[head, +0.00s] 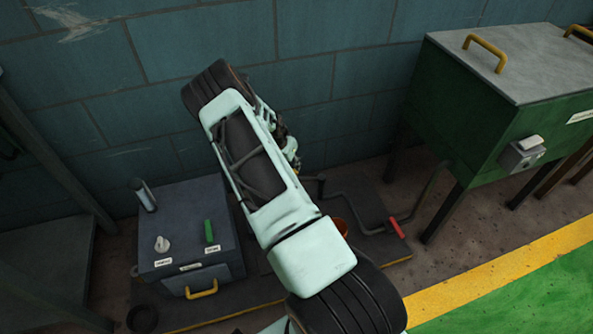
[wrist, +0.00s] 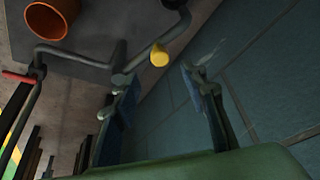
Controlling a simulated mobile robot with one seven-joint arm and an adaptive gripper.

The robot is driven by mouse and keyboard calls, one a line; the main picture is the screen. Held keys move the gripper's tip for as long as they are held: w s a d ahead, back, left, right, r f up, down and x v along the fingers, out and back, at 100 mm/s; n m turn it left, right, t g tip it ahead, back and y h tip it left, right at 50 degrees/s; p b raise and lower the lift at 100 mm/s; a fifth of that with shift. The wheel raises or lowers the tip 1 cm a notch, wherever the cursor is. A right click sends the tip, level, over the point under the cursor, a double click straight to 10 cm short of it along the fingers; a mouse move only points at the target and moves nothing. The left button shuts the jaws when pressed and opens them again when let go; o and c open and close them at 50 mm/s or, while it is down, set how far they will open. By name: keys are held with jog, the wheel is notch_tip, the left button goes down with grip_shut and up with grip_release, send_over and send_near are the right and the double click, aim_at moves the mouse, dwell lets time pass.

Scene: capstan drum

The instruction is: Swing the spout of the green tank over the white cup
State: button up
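The green tank (head: 460,130) stands on legs at the right against the wall. A thin bent dark pipe with a red sleeve (head: 397,228) runs low from beneath it toward my gripper; I cannot tell which part is the spout. The pipe (wrist: 85,59) and its red sleeve (wrist: 18,78) also show in the wrist view. My gripper (wrist: 160,92) is open and empty, with a yellow round end (wrist: 159,55) beyond its fingers; contact cannot be seen. In the head view my arm mostly hides the gripper. I cannot make out a white cup; an orange cup (wrist: 52,17) is visible.
A dark grey box (head: 190,228) with a green lever (head: 209,231) and a white knob (head: 161,244) stands left of my arm. The blue block wall (wrist: 265,65) is close on the right in the wrist view. Open floor (head: 480,250) lies at the right.

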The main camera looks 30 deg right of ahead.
jog(key=b+x, duration=0.3)
jog(key=x, duration=0.6)
jog(key=shift+c, duration=0.7)
grip_shut()
